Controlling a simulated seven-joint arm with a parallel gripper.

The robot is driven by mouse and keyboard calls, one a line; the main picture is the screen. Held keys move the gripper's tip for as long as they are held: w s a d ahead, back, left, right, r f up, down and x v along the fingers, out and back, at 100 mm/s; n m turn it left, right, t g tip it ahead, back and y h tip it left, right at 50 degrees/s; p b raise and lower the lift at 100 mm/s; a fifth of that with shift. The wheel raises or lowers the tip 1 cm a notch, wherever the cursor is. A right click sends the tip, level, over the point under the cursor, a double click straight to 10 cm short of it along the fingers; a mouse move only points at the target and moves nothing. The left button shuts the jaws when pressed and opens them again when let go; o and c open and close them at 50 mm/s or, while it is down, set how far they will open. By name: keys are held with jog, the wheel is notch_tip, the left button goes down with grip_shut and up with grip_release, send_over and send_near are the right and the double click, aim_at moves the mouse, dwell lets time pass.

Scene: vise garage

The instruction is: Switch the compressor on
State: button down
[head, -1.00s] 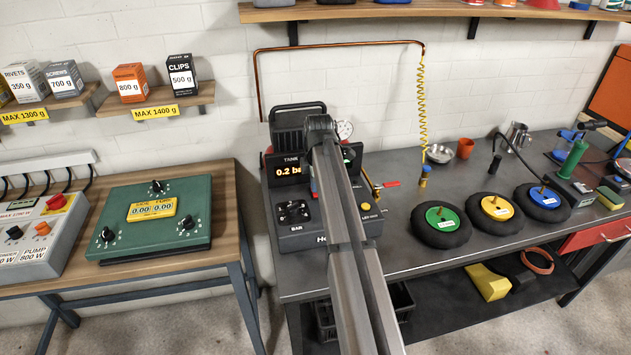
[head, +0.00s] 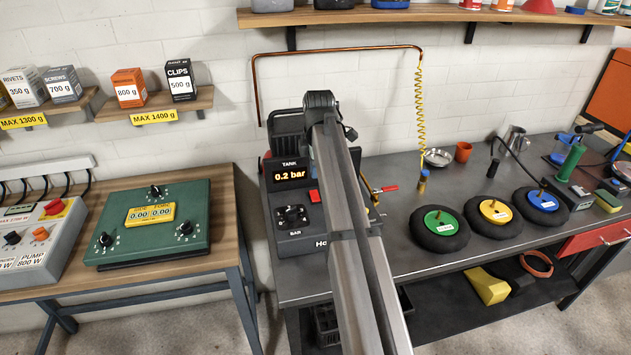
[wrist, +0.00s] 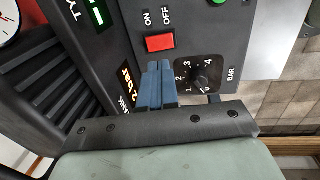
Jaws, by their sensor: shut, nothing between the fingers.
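The dark compressor (head: 283,228) stands at the left end of the metal bench; its tank display (head: 291,174) reads 0.2 bar. Its red switch (head: 314,196) shows just left of my arm in the head view. In the wrist view the red switch (wrist: 160,43) sits beside the ON and OFF labels, next to the black BAR dial (wrist: 203,77). My gripper (wrist: 158,66) is shut and empty, its blue fingertips just below the switch in the picture. I cannot tell whether they touch the panel.
A copper pipe (head: 335,52) and coiled yellow hose (head: 420,110) hang behind the bench. Several wheels, such as the green-hubbed one (head: 440,243), lie to the right. A shelf (head: 400,15) runs above.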

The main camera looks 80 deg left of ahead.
notch_tip(320, 180, up, 6)
jog(key=shift+d, duration=0.4)
jog(key=shift+a, duration=0.1)
jog(key=shift+a, duration=0.6)
send_over(313, 192)
jog(key=f, duration=1.2)
jog(key=shift+d, duration=0.35)
jog(key=shift+a+f, duration=0.15)
jog(key=shift+f, duration=0.75)
